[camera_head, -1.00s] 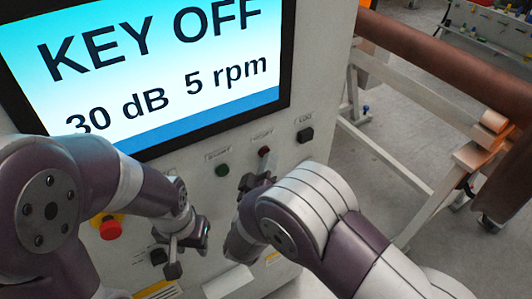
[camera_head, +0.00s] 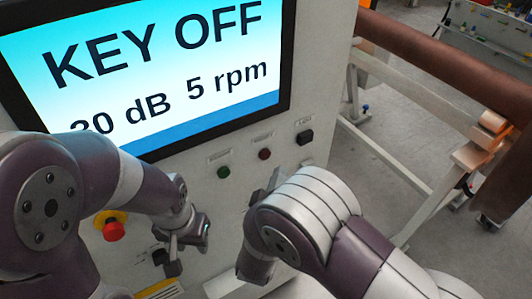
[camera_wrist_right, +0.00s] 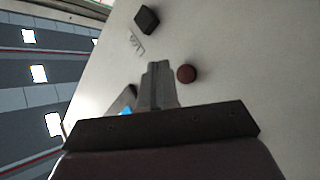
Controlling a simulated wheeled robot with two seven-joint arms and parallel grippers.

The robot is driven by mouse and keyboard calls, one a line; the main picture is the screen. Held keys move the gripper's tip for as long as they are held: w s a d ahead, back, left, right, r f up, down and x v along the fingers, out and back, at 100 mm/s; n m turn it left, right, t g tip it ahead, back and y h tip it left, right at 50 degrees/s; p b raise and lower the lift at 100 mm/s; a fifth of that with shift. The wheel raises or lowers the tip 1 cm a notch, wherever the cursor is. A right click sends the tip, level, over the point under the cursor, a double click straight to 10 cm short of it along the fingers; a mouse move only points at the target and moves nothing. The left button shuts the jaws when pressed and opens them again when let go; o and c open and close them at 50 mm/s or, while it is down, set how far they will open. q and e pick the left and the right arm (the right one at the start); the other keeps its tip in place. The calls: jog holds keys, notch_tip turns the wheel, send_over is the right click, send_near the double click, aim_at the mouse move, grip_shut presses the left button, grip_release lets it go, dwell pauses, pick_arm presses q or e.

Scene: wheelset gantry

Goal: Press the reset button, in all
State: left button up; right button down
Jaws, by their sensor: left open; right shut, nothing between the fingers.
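The control panel has a row of small controls under its screen: a green button (camera_head: 223,172), a dark red button (camera_head: 264,154) and a black square switch (camera_head: 305,137). Their labels are too small to read, so I cannot tell which is reset. My right gripper (camera_head: 268,183) is shut and empty, just below the red button. In the right wrist view its closed fingers (camera_wrist_right: 157,78) show beside the red button (camera_wrist_right: 187,74), with the black switch (camera_wrist_right: 147,19) beyond; contact cannot be told. My left gripper (camera_head: 186,252) is open, low before the panel.
The screen (camera_head: 160,65) reads KEY OFF, 5 rpm. A red mushroom button (camera_head: 113,229) on a yellow base sits beside my left arm. A dark knob (camera_head: 158,257) is by the left gripper. A pale frame (camera_head: 390,150) with a brown beam stands at right.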

jog(key=shift+s+d, duration=0.65)
jog(key=shift+s, duration=0.25)
